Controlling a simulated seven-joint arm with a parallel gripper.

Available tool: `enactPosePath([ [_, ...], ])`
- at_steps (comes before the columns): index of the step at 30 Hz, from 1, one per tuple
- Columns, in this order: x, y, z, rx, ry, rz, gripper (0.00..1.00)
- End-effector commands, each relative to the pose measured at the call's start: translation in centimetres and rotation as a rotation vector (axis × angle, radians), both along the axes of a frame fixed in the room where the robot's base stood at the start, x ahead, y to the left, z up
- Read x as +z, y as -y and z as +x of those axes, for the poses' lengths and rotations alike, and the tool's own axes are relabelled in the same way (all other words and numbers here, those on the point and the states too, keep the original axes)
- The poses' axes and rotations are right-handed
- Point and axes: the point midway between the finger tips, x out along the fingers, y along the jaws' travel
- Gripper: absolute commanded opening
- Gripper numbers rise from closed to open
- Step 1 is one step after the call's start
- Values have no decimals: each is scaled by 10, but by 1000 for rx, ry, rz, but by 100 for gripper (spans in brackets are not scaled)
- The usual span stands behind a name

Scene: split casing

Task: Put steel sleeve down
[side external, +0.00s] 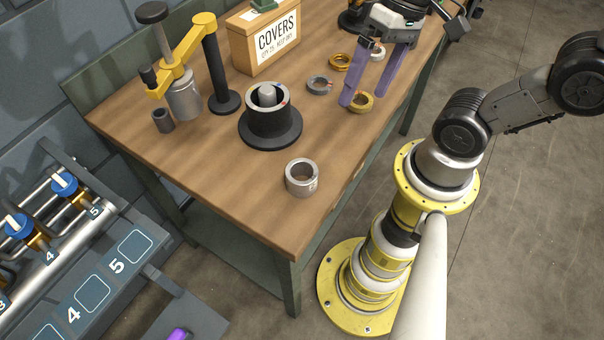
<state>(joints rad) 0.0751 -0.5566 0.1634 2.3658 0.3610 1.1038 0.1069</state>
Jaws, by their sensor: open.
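A short, thick-walled silver ring, which looks like the steel sleeve (301,180), stands upright on the wooden table near its front corner. Nothing touches it. My gripper (365,98) has two long purple fingers spread apart, pointing down at the right side of the table. It is well up and right of the silver ring in the picture. A brass ring (360,103) shows at the fingertips; I cannot tell whether the fingers touch it. No part is seen gripped.
A black round fixture (270,128) with a silver top stands mid-table. A yellow-armed press (185,60), a dark small cup (162,120) and a COVERS box (265,40) stand behind. A grey ring (319,86) and another brass ring (340,62) lie near my gripper. The table front is mostly clear.

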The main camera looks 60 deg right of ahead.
Motion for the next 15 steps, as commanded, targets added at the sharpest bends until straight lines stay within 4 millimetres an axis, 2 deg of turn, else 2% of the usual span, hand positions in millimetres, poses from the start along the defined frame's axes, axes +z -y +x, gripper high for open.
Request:
enactPosePath([
  [7, -38, -25, 29, -313, -474, 343, 100],
  [11, -60, -26, 50, -492, -687, 518, 100],
  [15, -87, -19, 64, -655, -858, 665, 100],
])
